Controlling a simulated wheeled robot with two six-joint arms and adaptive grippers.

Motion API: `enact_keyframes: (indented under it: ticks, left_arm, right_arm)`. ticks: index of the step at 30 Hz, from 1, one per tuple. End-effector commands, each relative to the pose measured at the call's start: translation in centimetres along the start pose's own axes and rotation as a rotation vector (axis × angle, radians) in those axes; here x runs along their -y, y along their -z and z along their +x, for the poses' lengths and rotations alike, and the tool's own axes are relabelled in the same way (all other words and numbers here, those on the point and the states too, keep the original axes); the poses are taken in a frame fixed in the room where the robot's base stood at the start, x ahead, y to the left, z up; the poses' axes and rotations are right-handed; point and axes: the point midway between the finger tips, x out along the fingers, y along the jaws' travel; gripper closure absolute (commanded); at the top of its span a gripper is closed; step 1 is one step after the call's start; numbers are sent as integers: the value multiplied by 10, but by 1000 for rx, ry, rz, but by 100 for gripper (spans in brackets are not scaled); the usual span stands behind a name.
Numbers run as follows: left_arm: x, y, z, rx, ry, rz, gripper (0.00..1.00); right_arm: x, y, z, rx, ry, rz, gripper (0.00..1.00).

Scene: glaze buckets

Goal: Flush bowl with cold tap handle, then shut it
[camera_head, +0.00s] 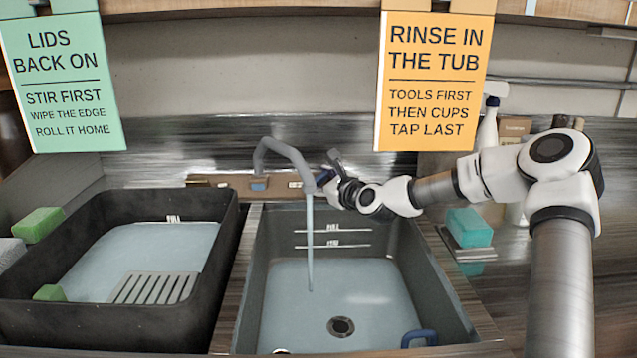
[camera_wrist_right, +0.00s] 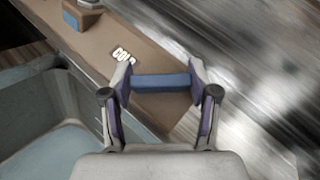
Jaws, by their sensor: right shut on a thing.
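The cold tap handle is a blue bar (camera_wrist_right: 160,82) beside a label reading "COLD", of which part is visible. My right gripper (camera_head: 328,182) is shut on this bar, with one finger at each end in the right wrist view (camera_wrist_right: 160,80). In the head view the gripper mostly hides the handle. The grey curved spout (camera_head: 285,150) pours a thin stream of water (camera_head: 310,245) into the grey sink bowl (camera_head: 425,270). The bowl's floor looks pale blue, with a round drain (camera_head: 341,327) visible. My left gripper is not in view.
A black tub (camera_head: 225,255) with pale liquid and a slatted grid stands left of the bowl. Green sponges (camera_head: 38,224) sit around it. A teal sponge (camera_head: 469,227) and a spray bottle (camera_head: 488,125) are at the right. A blue loop (camera_head: 420,338) shows at the bowl's near edge.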

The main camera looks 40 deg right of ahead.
Motion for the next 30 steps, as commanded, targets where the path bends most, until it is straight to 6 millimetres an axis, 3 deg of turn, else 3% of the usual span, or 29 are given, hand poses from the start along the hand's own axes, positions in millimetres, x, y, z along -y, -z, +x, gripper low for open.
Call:
enact_keyframes:
  ticks: [20, 21, 22, 30]
  left_arm:
    - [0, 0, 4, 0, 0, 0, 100]
    - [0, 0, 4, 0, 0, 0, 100]
    - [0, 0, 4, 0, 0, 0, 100]
    - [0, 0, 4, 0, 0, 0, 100]
  right_arm:
    - [0, 0, 0, -1, -61, -44, 75]
    - [0, 0, 0, -1, -61, -44, 26]
    - [0, 0, 0, -1, -61, -44, 16]
    - [0, 0, 0, -1, -60, -44, 15]
